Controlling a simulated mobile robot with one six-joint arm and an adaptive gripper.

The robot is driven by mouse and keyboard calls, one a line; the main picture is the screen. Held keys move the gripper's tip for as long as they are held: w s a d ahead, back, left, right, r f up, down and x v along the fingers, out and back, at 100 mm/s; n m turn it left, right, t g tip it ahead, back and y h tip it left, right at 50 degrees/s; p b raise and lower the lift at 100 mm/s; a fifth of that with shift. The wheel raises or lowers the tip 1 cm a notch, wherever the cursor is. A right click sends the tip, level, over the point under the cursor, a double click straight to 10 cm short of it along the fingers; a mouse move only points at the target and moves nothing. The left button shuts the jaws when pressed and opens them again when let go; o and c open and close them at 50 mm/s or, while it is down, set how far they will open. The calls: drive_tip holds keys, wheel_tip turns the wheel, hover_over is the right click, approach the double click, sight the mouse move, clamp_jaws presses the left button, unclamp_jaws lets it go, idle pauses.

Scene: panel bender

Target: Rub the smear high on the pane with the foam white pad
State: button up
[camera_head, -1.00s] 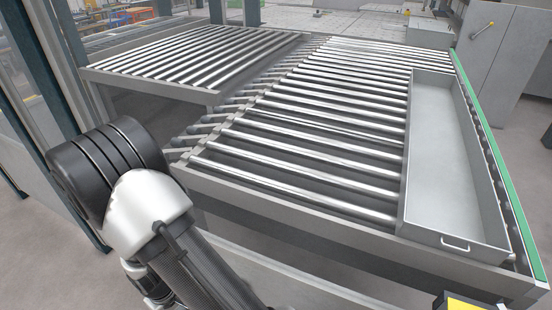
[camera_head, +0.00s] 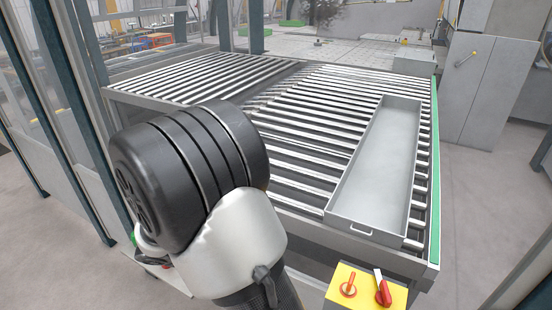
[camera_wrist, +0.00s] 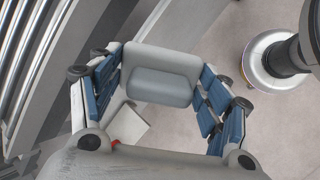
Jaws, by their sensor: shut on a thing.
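In the wrist view, my gripper (camera_wrist: 160,88) has its blue-padded fingers on either side of a pale grey-white block with a raised middle, which looks like the foam pad (camera_wrist: 160,60). The gripper is shut on it. In the head view, my arm's black and white joint fills the lower middle and the gripper cannot be made out. A dark blotchy patch (camera_head: 324,10) shows at the top edge of the head view. I cannot tell whether it is the smear on a pane. No other smear can be made out.
A roller table (camera_head: 290,115) spans the middle, with a long grey tray (camera_head: 378,165) on its right. A yellow panel with red switches (camera_head: 366,290) stands at the lower right. Glazed framing (camera_head: 75,120) stands on the left. Grey floor is clear at right.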

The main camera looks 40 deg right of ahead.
drive_tip(key=w+d+r+n+t+h+p, duration=0.1)
drive_tip(key=d+r+h+p, duration=0.15)
drive_tip(key=r, duration=0.55)
drive_tip(key=w+d+r+n+t+h+p, duration=0.1)
drive_tip(key=d+r+n+t, duration=0.15)
drive_tip(key=r, duration=0.55)
drive_tip(key=t+h+p, duration=0.3)
drive_tip(key=h+p, duration=0.3)
drive_tip(key=p, duration=0.3)
approach(299, 14)
drive_tip(key=shift+n, duration=0.45)
drive_tip(key=shift+x, duration=2.35)
drive_tip(key=shift+x, duration=0.9)
